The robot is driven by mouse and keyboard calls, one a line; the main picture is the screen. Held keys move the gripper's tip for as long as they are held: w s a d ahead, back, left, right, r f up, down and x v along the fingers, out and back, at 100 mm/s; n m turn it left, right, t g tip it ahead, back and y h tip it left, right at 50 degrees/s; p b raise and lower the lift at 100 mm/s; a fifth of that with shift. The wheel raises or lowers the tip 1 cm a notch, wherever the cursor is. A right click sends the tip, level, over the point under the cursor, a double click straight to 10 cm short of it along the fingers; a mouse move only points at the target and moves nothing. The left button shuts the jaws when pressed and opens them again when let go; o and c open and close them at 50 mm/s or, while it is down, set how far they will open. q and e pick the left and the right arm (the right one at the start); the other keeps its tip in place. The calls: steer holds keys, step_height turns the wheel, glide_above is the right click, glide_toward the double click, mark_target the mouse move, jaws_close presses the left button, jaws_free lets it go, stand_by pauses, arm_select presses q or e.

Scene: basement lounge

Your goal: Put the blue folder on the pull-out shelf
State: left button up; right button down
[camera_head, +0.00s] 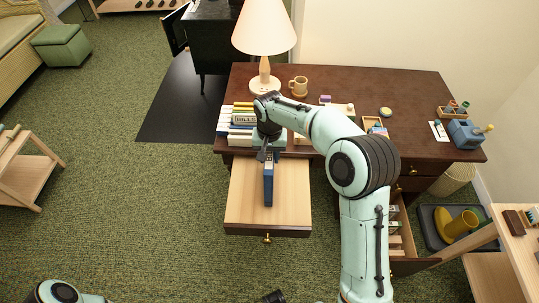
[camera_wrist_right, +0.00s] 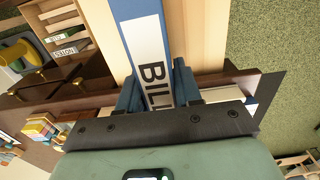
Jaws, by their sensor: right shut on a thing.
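The blue folder (camera_head: 268,188) is a slim blue binder with a white label reading "BIL…" in the right wrist view (camera_wrist_right: 145,45). My right gripper (camera_head: 265,148) is shut on it, with one finger on each side of the spine in the wrist view (camera_wrist_right: 160,88). The folder is over the light wood pull-out shelf (camera_head: 292,205), which is drawn out from the desk front. I cannot tell whether it touches the shelf. My left arm shows at the bottom left; a dark part at the bottom edge may be my left gripper (camera_head: 273,297), too cut off to read.
The dark desk (camera_head: 350,95) holds a lamp (camera_head: 264,35), a mug (camera_head: 298,86), a row of files with a "BILLS" label (camera_head: 245,118) behind the shelf, and small items. An open drawer (camera_head: 403,240) is right of the shelf. The shelf around the folder is bare.

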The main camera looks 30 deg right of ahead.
steer(key=shift+f, duration=0.1)
steer(key=shift+f, duration=0.1)
steer(key=c, duration=0.8)
jaws_free()
step_height(320, 180, up, 12)
steer(key=shift+r+p, duration=0.25)
steer(key=shift+p, duration=0.65)
steer(key=shift+f, duration=0.1)
